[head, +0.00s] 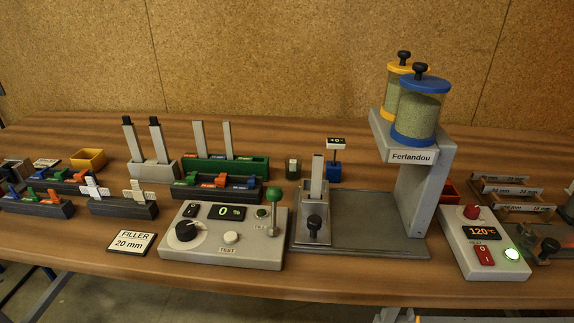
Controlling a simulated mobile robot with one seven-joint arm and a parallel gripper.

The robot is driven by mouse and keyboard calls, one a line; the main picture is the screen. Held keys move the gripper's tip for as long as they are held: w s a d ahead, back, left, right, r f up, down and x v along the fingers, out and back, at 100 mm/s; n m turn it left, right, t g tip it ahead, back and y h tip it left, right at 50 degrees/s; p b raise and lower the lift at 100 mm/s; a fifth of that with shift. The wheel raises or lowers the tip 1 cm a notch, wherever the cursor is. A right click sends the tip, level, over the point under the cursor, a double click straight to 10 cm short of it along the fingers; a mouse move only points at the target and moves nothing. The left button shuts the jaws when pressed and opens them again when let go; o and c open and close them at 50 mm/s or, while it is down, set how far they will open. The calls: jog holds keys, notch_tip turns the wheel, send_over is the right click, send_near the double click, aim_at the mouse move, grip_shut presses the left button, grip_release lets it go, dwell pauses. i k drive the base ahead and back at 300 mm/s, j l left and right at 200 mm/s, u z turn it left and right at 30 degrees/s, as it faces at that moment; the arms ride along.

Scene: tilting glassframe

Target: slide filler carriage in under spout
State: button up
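The filler carriage (306,238) is a small grey block with a black knob on its front. It sits at the left end of the filler's flat grey base (372,238), and a thin pale upright piece (317,172) stands in it. The filler stand (432,185), labelled Ferlandou, rises at the right of the base and carries two canisters, one blue-lidded (420,112) and one yellow-lidded (398,68). The carriage is left of the canisters, with bare base between it and the stand. The spout itself cannot be made out under the overhang. My gripper is not in view.
A control box (225,238) with a green-knobbed lever (274,200) stands close left of the carriage. A 120°C box (483,245) stands right of the filler. Several racks fill the left.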

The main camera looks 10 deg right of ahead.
aim_at(313, 225)
jog(key=k+z, duration=0.1)
jog(key=z, duration=1.4)
jog(key=k+l, duration=0.15)
jog(key=k, duration=0.15)
jog(key=k+l+z, duration=0.1)
jog(key=k, duration=0.2)
